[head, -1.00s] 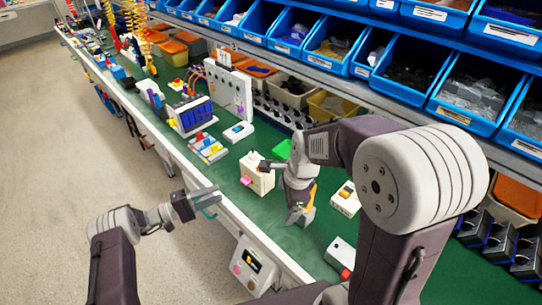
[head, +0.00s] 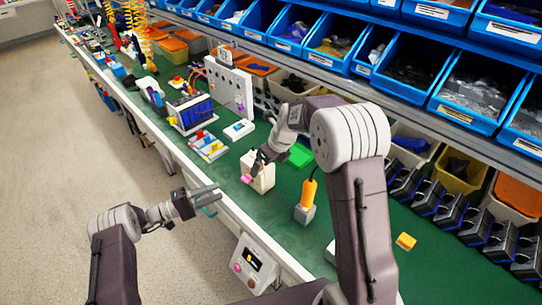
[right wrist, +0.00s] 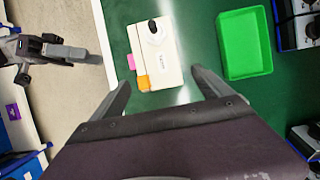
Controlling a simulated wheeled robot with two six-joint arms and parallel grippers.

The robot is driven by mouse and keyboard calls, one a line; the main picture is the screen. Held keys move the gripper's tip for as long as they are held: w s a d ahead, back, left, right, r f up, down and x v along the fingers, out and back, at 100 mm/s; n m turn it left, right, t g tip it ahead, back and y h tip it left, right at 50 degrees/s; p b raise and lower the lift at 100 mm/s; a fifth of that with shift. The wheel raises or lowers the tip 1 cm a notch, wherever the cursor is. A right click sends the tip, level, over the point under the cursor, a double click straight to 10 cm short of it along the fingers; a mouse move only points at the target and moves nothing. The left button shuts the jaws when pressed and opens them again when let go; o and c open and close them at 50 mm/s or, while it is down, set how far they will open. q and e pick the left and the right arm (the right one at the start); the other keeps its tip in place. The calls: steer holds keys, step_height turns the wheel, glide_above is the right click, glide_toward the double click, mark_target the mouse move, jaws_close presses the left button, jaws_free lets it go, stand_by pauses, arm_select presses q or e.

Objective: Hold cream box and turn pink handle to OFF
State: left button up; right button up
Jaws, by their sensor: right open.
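The cream box (head: 262,178) stands on the green bench near its front edge. Its pink handle (head: 247,179) sticks out from the side facing the aisle; it also shows in the right wrist view (right wrist: 124,62). An orange piece (right wrist: 143,83) and a dark round part (right wrist: 153,26) show on the box. My right gripper (head: 262,160) is over the box, partly hiding its top. In the right wrist view it is open (right wrist: 168,92), with the box ahead between its fingers, apart from them. My left gripper (head: 216,196) is open and empty, left of the box beyond the bench edge.
A green tray (right wrist: 244,43) lies right of the box. An orange-handled tool (head: 306,200) stands nearer me on the bench. Switch blocks (head: 208,146) and a white panel (head: 229,86) stand beyond the box. Blue bins line the back.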

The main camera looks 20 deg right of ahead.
steer(key=shift+x, duration=1.35)
steer(key=shift+c, duration=0.3)
arm_select(q)
steer(key=shift+c, duration=0.4)
arm_select(e)
steer(key=c, duration=1.8)
steer(key=shift+c, duration=0.2)
arm_select(q)
steer(key=n+t+y, duration=0.3)
steer(key=t, duration=0.3)
glide_toward(247, 180)
steer(key=x, duration=0.7)
steer(key=shift+w+a+f, duration=0.2)
steer(key=shift+w+f, duration=0.2)
steer(key=shift+w, duration=0.05)
